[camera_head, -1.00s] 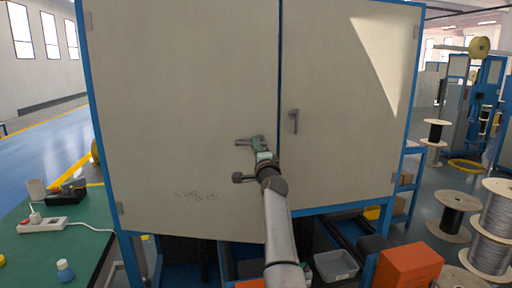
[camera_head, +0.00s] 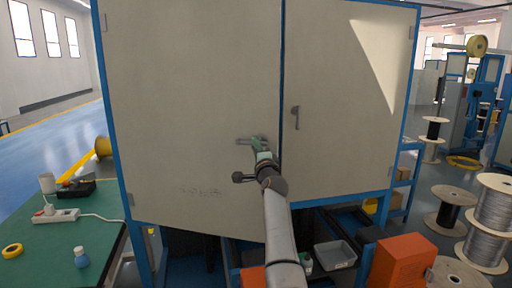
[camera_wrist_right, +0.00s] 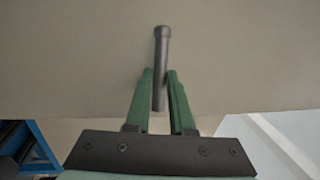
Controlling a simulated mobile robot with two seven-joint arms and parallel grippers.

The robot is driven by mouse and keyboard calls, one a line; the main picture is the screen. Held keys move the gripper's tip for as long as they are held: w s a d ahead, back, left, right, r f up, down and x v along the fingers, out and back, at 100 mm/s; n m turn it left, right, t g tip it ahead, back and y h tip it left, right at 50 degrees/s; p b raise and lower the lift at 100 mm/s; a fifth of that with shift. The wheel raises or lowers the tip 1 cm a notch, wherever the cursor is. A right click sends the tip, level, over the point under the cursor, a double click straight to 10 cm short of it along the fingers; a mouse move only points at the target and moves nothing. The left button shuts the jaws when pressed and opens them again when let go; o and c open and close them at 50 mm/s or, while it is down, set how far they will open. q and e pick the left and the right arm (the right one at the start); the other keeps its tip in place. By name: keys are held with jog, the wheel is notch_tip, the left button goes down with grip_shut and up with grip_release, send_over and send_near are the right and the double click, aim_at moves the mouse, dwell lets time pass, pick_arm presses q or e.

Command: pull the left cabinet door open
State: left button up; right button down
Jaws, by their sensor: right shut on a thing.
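The left cabinet door (camera_head: 185,100) is a large beige panel, hinged at its left side. It looks slightly ajar: its lower free corner hangs lower and nearer than the right door (camera_head: 345,90). Its grey handle (camera_head: 244,140) is near its right edge. My right gripper (camera_head: 259,146) is at this handle, its arm reaching up from below. In the right wrist view the dark handle bar (camera_wrist_right: 160,60) lies between the two green fingers (camera_wrist_right: 160,95), which are shut on it. The fingers partly hide the handle in the head view. My left gripper is not in view.
A green table (camera_head: 60,245) with a power strip (camera_head: 55,216), yellow tape and a small bottle stands at left. An orange box (camera_head: 402,262) and a grey bin (camera_head: 335,255) are low at right. Cable spools (camera_head: 492,215) stand farther right. Blue floor is free at far left.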

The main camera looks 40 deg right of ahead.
jog(key=shift+w+a+f, duration=0.1)
jog(key=shift+a, duration=0.05)
jog(key=c, duration=1)
grip_release()
jog(key=shift+w, duration=0.1)
jog(key=shift+o, duration=1.2)
jog(key=shift+s, duration=0.25)
